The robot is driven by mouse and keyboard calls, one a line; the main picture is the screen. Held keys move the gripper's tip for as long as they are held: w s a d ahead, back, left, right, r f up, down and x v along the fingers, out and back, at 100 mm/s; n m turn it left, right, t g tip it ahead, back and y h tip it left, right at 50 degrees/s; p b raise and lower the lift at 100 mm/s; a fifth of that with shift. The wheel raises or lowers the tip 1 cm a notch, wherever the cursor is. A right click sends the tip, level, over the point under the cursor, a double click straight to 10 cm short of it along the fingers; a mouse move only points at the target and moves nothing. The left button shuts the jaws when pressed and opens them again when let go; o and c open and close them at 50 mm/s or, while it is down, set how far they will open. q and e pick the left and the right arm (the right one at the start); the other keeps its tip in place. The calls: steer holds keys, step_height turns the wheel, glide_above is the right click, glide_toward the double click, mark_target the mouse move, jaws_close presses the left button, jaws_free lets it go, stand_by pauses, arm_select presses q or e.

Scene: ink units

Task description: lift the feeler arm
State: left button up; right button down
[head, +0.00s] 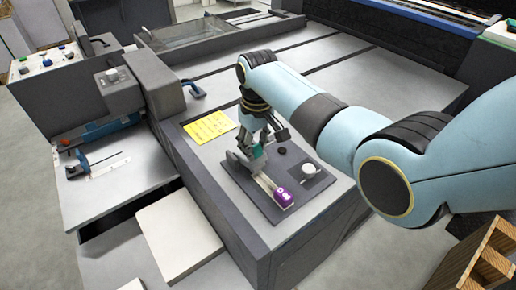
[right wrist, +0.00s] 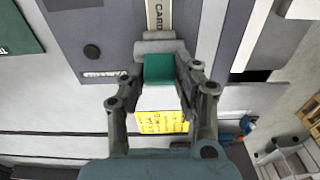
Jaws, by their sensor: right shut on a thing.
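My right gripper (head: 255,148) reaches down onto a dark panel (head: 288,210) on the grey machine top. In the right wrist view its fingers (right wrist: 160,72) are closed on both sides of a teal block (right wrist: 159,68), which looks like the grip of the feeler arm. The block sits at a grey mount (right wrist: 158,45) at the end of a pale strip (right wrist: 160,15) with lettering. In the head view the strip runs to a purple piece (head: 284,197) at the panel's near end. The gripper hides much of the feeler arm, so its tilt is unclear.
A black knob (head: 282,151) and a white round cup-like part (head: 309,169) stand beside the strip. A yellow sheet (head: 209,127) lies behind the panel. A control box with buttons (head: 45,63) and a blue-handled tool (head: 85,160) are at left. A wooden crate (head: 485,262) stands lower right.

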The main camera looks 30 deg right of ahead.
steer(key=w+g, duration=0.1)
steer(key=w+r+g+b, duration=0.1)
steer(key=shift+a+g, duration=0.15)
steer(key=shift+g, duration=0.15)
steer(key=shift+w+r+b, duration=0.2)
steer(key=shift+w+b, duration=0.2)
steer(key=shift+b, duration=0.4)
steer(key=shift+w+a+r+b, duration=0.15)
steer(key=shift+w+r+b, duration=0.05)
steer(key=shift+w+b, duration=0.45)
steer(key=shift+w+a+b, duration=0.2)
steer(key=shift+w+b, duration=0.8)
steer(key=shift+w, duration=0.05)
steer(key=w+b, duration=0.1)
steer(key=b, duration=0.1)
steer(key=w+b, duration=0.1)
steer(key=b, duration=0.1)
steer(key=shift+w+a+f, duration=0.15)
steer(key=shift+f, duration=0.25)
